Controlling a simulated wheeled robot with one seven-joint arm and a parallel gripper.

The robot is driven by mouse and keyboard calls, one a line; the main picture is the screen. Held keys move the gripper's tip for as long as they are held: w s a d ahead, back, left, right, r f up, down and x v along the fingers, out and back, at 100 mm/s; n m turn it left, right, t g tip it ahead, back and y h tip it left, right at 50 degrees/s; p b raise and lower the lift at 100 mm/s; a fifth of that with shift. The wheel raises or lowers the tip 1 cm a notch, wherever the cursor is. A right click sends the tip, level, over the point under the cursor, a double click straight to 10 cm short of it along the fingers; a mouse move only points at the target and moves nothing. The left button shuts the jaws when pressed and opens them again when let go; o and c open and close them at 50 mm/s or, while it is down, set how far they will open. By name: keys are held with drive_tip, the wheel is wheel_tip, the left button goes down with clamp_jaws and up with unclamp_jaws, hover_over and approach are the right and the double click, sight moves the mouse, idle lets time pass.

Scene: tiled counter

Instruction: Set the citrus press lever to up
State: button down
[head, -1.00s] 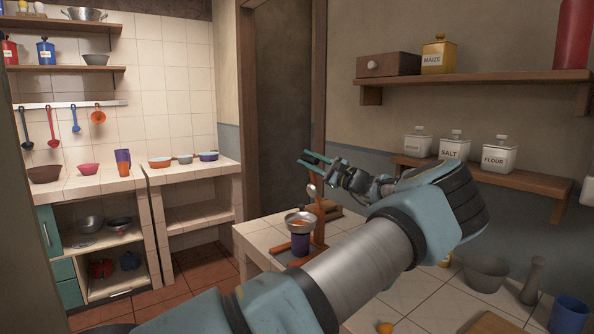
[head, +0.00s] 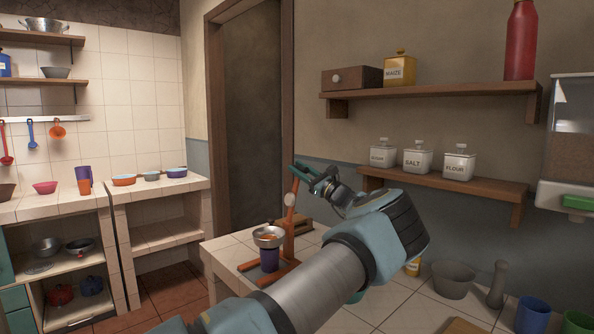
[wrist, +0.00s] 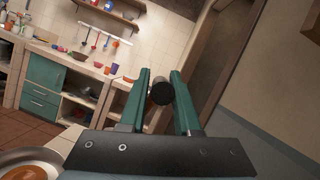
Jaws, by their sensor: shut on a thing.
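The citrus press (head: 290,225) stands on the tiled counter, with an orange-brown frame, a metal bowl (head: 268,240) holding something orange, and a purple cup (head: 269,261) under the bowl. My gripper (head: 298,170) is at the top of the press, above and to the right of the bowl. In the wrist view, the teal fingers (wrist: 161,82) are shut on a dark round handle end (wrist: 162,93), which appears to be the press lever. The arm of the lever is mostly hidden behind my fingers and wrist. The bowl's edge (wrist: 28,160) shows at lower left in the wrist view.
A shelf with labelled white jars (head: 417,162) is on the wall close right of my wrist. A mortar (head: 453,280) and blue cup (head: 531,316) stand on the counter at right. Open air lies above the press.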

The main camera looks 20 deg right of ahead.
drive_tip(key=shift+f, duration=0.3)
drive_tip(key=c, duration=1)
unclamp_jaws()
drive_tip(key=o, duration=0.3)
drive_tip(key=shift+r, duration=0.15)
drive_tip(key=b+v, duration=0.4)
drive_tip(key=v, duration=0.6)
drive_tip(key=shift+s+d+f, duration=0.2)
drive_tip(key=shift+s+f, duration=0.05)
